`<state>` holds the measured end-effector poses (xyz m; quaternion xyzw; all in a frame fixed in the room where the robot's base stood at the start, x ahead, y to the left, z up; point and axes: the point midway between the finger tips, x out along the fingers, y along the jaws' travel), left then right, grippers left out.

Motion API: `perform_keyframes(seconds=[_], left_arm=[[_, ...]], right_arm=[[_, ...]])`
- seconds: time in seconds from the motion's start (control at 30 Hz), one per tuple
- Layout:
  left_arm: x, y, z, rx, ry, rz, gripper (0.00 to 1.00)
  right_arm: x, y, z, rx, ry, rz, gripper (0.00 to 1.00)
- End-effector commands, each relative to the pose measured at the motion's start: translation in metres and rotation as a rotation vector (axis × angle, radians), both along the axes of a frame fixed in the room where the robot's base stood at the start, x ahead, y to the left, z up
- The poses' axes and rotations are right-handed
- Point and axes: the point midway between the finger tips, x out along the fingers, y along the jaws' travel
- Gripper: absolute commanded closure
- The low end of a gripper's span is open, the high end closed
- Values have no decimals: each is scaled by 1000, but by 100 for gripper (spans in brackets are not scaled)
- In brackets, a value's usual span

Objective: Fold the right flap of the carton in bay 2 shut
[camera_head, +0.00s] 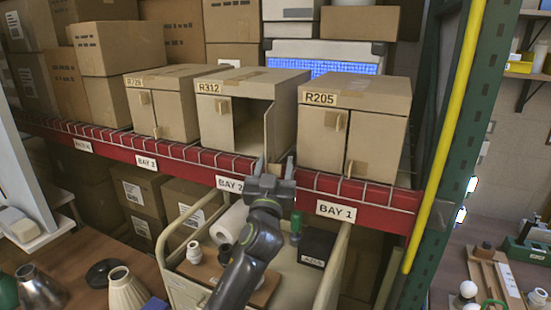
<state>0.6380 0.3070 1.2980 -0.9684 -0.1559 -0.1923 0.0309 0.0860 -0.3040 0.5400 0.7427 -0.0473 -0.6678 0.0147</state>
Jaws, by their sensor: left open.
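The carton marked R312 (244,82) stands on the red shelf above the BAY 2 label (229,184). Its left flap (216,124) looks shut. Its right flap (270,129) stands open, swung outward toward the front, and the dark inside of the carton shows beside it. My left gripper (275,164) is open and empty, fingers pointing up, at the shelf's front edge just below the lower front end of the right flap. I cannot tell whether a finger touches the flap. My right gripper is not in view.
Carton R205 (355,92) stands to the right above BAY 1, and carton R729 (166,77) to the left; both look shut. The red shelf beam (370,216) runs along the front. A cart with a paper roll (229,222) and a dark box (318,246) stands below.

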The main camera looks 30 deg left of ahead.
Motion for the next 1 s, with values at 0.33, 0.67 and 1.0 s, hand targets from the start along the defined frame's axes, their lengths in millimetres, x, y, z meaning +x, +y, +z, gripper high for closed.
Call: perform_keyframes(seconds=[0.33,0.67,1.0], left_arm=[[7,2,3,0,0,0,49],[7,2,3,0,0,0,82],[6,3,2,1,0,-3,100]], right_arm=[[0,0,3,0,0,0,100],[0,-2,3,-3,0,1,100],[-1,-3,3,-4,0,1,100]])
